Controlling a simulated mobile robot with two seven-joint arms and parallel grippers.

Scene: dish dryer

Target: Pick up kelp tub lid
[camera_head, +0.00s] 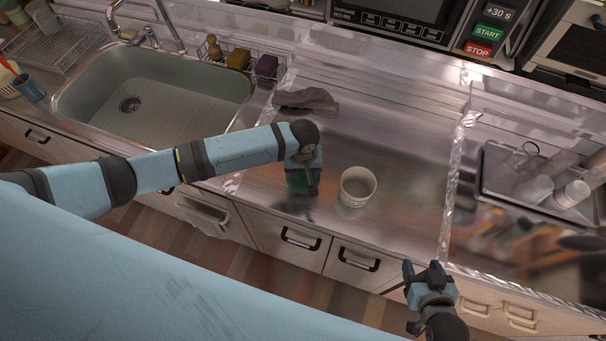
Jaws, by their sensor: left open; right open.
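A white round tub (346,196) stands upright and open just to the right. My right gripper (425,273) is open and empty, in front of the counter at the lower right.
A grey cloth (306,100) lies behind the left gripper. The sink (232,92) is to the left, with a wire caddy of sponges (264,80) behind it. A dark tray (490,165) with cups is at the right. The counter between the cloth and the tray is clear.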

